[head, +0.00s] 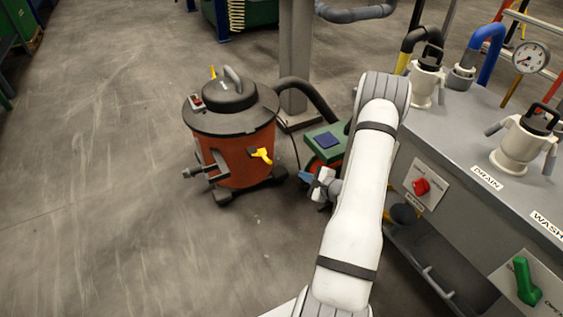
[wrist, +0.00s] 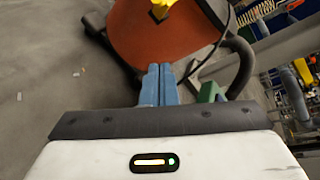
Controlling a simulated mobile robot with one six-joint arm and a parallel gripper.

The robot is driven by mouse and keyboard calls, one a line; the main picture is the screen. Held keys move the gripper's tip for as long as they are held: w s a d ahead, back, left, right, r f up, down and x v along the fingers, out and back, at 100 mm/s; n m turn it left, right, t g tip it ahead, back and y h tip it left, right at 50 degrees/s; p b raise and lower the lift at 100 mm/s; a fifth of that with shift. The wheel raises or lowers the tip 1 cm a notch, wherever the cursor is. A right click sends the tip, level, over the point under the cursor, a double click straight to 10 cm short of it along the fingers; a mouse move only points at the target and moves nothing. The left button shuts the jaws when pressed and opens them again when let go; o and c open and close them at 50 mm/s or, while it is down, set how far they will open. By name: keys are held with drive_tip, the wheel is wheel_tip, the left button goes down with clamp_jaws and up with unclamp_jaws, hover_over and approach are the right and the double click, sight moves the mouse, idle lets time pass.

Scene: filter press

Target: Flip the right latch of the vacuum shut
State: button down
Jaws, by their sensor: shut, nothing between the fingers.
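The vacuum (head: 238,155) stands on the floor left of my arm in the head view, with an orange-red drum and a dark lid. Its right latch (head: 262,155) is yellow and hangs out and down from a dark mount on the drum's side. Another yellow piece (head: 213,72) sticks up at the lid's far side. My gripper (head: 304,177) is right of and below the latch, apart from it. In the wrist view its blue fingers (wrist: 159,84) are together and empty, pointing at the drum (wrist: 165,40). The latch (wrist: 160,8) is cut off at the top edge there.
A green box (head: 325,142) stands just behind my gripper. The grey bench (head: 450,135) with valves and couplings fills the right. The floor on the left is clear.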

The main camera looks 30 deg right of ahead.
drive_tip(key=shift+w, duration=0.15)
drive_tip(key=w+a+f+b, duration=0.1)
drive_tip(key=w+a+b, duration=0.3)
drive_tip(key=w, duration=0.6)
drive_tip(key=shift+a, duration=0.8)
drive_tip(key=shift+f, duration=0.1)
